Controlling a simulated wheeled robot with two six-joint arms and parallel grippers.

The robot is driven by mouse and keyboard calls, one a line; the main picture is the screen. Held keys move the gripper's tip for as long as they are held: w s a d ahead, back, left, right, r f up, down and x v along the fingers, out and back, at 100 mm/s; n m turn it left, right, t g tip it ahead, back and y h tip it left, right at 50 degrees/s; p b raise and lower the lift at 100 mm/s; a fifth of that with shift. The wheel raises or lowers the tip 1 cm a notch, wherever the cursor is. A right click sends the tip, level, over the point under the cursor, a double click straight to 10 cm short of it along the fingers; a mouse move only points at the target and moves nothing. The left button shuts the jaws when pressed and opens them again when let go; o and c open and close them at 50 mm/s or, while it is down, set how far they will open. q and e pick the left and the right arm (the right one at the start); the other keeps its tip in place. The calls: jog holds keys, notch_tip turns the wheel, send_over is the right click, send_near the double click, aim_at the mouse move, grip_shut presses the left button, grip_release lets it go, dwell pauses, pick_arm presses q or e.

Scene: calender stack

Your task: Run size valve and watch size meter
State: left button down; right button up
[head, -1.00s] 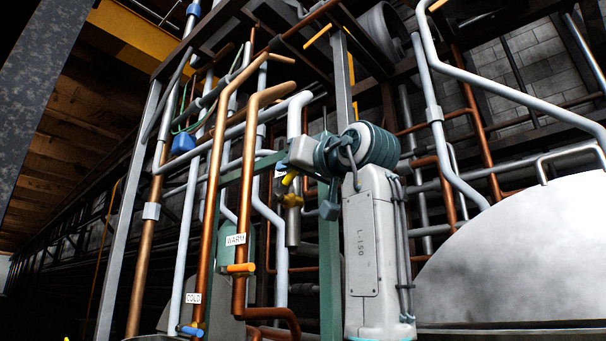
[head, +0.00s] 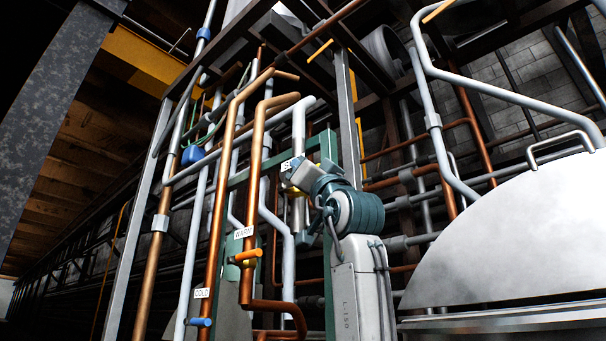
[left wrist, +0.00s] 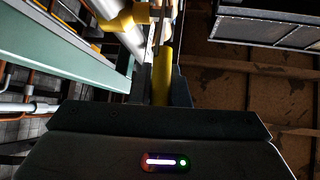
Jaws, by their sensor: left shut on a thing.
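My left arm, marked L-150, rises at the centre right of the head view. Its gripper (head: 303,176) is up at the pipework, beside a partly covered white label (head: 287,166) that starts with "SI". In the left wrist view my left gripper (left wrist: 162,92) is shut on a yellow valve handle (left wrist: 161,72). Above it a pale pipe with yellow fittings (left wrist: 122,22) shows. In the head view yellow parts show close around the gripper, but the arm hides most of the valve. I cannot make out a size meter. My right gripper is not in view.
Copper pipes stand left of the arm, with a WARM label (head: 243,232) above an orange handle (head: 249,255) and a COLD label (head: 202,294) above a blue handle (head: 199,322). A green frame post (head: 329,268) stands behind the arm. A large pale drum (head: 520,230) fills the right.

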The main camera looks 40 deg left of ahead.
pick_arm(q)
jog(key=shift+f, duration=0.15)
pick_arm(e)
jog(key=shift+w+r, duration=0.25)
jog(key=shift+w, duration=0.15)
pick_arm(q)
jog(key=c, duration=1.4)
grip_release()
jog(key=shift+d, duration=0.1)
